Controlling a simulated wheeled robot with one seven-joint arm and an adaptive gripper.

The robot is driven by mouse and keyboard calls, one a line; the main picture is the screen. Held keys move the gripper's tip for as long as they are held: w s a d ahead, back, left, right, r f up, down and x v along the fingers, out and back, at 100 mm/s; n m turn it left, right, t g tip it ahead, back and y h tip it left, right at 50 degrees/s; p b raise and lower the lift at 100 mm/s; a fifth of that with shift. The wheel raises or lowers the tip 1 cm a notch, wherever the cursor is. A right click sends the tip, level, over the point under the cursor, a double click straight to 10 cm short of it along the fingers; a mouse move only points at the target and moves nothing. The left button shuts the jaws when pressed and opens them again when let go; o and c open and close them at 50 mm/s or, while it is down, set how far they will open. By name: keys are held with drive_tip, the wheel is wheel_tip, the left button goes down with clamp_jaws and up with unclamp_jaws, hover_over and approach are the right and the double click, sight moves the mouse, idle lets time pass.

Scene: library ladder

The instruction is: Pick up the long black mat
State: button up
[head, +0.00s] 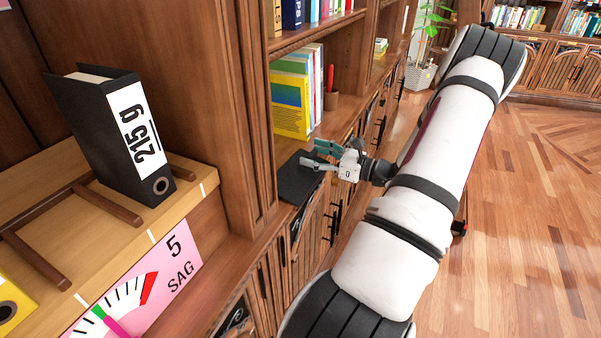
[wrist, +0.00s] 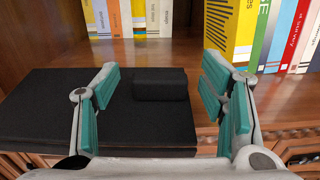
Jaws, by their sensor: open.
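The black mat (head: 297,181) lies flat on the wooden ledge of the bookcase, close to the ledge's front edge. In the wrist view the mat (wrist: 60,108) spreads across the left and middle, and a raised black block (wrist: 160,84) sits on its right part; I cannot tell whether it belongs to the mat. My gripper (head: 316,154) is open and empty, at the right side of the mat. In the wrist view my gripper (wrist: 161,66) has its left finger in front of the mat and its right finger beyond the mat's right edge. Contact cannot be told.
A black binder (head: 125,135) marked 215 g stands on a wooden shelf (head: 45,160) at left, above a pink gauge sign (head: 150,285). Open wooden floor (head: 520,230) lies at right.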

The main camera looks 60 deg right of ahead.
drive_tip(key=c, duration=1.2)
